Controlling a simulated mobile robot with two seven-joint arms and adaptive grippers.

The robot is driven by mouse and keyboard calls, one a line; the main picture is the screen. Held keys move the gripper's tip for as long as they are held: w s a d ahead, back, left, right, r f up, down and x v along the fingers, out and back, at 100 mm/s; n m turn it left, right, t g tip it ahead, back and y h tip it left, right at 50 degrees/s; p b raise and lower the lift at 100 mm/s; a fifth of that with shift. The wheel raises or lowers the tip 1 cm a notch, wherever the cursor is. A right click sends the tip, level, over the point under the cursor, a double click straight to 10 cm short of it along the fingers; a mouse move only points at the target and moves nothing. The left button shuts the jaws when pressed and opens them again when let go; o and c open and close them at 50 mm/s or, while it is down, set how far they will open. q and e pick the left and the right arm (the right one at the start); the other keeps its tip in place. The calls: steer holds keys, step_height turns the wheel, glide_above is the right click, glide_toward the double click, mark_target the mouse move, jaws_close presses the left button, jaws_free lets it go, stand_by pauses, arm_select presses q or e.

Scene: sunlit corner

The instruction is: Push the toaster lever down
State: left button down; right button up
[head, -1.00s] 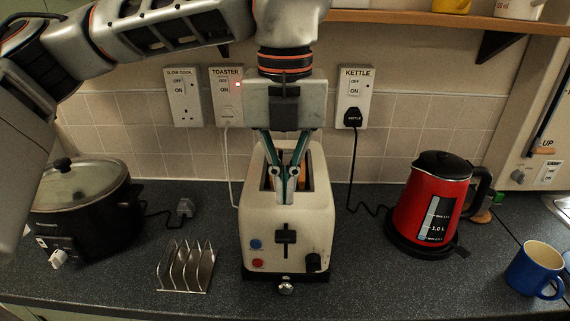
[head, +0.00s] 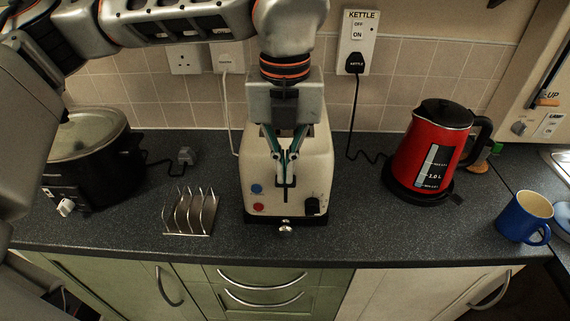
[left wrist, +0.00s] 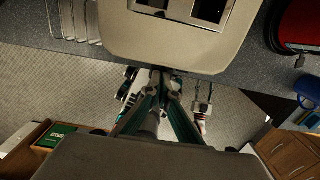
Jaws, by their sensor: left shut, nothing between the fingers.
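The cream toaster (head: 318,168) stands on the dark counter with its front facing me, showing blue and red buttons and a black dial. In the left wrist view its top (left wrist: 150,40) shows with two slots. My left gripper (head: 286,180) is shut and empty, pointing down in front of the toaster's front face, at about the lever's height. It also shows in the left wrist view (left wrist: 161,72), just beyond the toaster's front edge. The fingers hide the lever; I cannot tell if they touch it.
A wire toast rack (head: 190,212) and a black slow cooker (head: 95,170) stand to the left. A red kettle (head: 425,150) and a blue mug (head: 522,218) stand to the right. The counter's front edge lies just before the toaster.

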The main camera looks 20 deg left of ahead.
arm_select(q)
step_height(320, 180, down, 8)
steer(key=b, duration=0.6)
steer(key=shift+r, duration=0.4)
step_height(320, 180, up, 4)
steer(key=p, duration=0.3)
steer(key=shift+r, duration=0.2)
step_height(320, 180, up, 10)
steer(key=shift+f, duration=0.2)
